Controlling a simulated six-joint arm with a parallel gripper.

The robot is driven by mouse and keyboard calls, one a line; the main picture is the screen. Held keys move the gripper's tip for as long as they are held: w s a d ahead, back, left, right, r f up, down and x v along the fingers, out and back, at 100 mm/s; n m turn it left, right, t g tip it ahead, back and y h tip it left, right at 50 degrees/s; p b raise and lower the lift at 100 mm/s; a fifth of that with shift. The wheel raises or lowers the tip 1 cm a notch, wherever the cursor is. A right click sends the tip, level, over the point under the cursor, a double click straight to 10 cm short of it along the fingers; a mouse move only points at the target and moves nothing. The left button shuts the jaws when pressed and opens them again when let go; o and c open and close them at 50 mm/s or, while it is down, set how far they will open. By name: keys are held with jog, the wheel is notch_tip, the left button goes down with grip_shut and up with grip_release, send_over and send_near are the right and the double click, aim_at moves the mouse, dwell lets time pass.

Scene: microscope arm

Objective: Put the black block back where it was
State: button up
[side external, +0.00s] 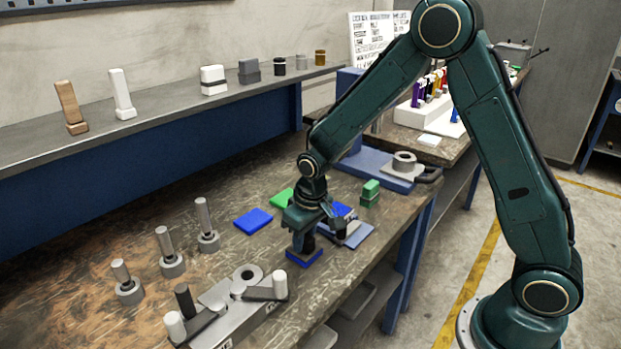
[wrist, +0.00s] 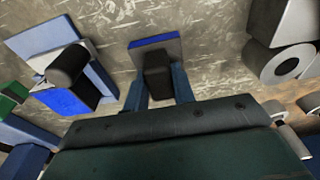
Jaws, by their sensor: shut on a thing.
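The black block (wrist: 157,75) is between the two fingers of my gripper (wrist: 159,88) in the wrist view. My gripper (side external: 306,240) is shut on it, low over the bench in the side view. A square blue-edged pad (wrist: 155,43) lies at the block's far end; in the side view this blue pad (side external: 304,258) is directly below the gripper. I cannot tell whether the block touches the pad or is fixed to it. In the side view the fingers hide most of the block.
Another dark block (wrist: 69,65) lies over blue plates at left in the wrist view. A green block (side external: 370,192) and flat blue plate (side external: 253,221) are nearby. Several grey posts (side external: 166,245) stand left; a grey fixture (side external: 228,304) is in front. A shelf (side external: 150,117) runs behind.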

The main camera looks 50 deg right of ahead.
aim_at(310, 239)
jog(key=shift+f, duration=0.1)
jog(key=o, duration=1)
jog(key=shift+c, duration=0.2)
notch_tip(310, 239, up, 12)
jog(key=s, duration=0.1)
jog(key=shift+s, duration=0.35)
